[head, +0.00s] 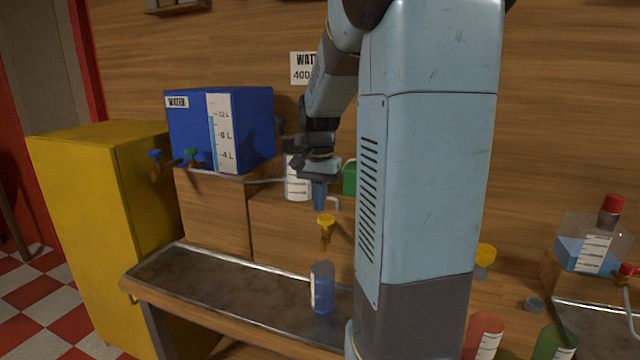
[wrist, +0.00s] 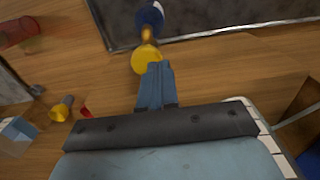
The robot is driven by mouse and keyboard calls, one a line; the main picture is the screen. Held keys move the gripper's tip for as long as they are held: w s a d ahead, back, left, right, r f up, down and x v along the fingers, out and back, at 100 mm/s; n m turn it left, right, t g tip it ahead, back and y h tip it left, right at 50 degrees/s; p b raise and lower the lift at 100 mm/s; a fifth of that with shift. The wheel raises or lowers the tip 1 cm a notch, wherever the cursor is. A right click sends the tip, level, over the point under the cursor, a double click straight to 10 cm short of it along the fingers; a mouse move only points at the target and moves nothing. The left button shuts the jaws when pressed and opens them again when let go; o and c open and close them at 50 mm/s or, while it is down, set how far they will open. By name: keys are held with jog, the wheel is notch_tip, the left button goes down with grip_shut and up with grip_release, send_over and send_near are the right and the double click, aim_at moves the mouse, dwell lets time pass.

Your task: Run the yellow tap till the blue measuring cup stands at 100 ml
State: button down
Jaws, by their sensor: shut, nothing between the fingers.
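The yellow tap (head: 326,222) has a round yellow handle and sits on the front of the wooden block, above the counter. It also shows in the wrist view (wrist: 146,58), just beyond my fingertips. The blue measuring cup (head: 322,290) stands upright on the dark tray-like counter below the tap. Its top part shows in the wrist view (wrist: 150,17). The water level in it is too small to read, and I see no clear stream. My gripper (head: 319,203) is shut and empty, pointing down just above the tap handle; I cannot tell whether they touch.
A blue water tank (head: 255,125) with a scale stands on a wooden block at left, beside a yellow cabinet (head: 85,190). A white-scaled container (head: 297,180) is behind my gripper. The counter (head: 220,284) left of the cup is clear. Flasks and a red-capped bottle (head: 590,250) are at right.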

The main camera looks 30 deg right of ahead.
jog(key=shift+f, duration=0.75)
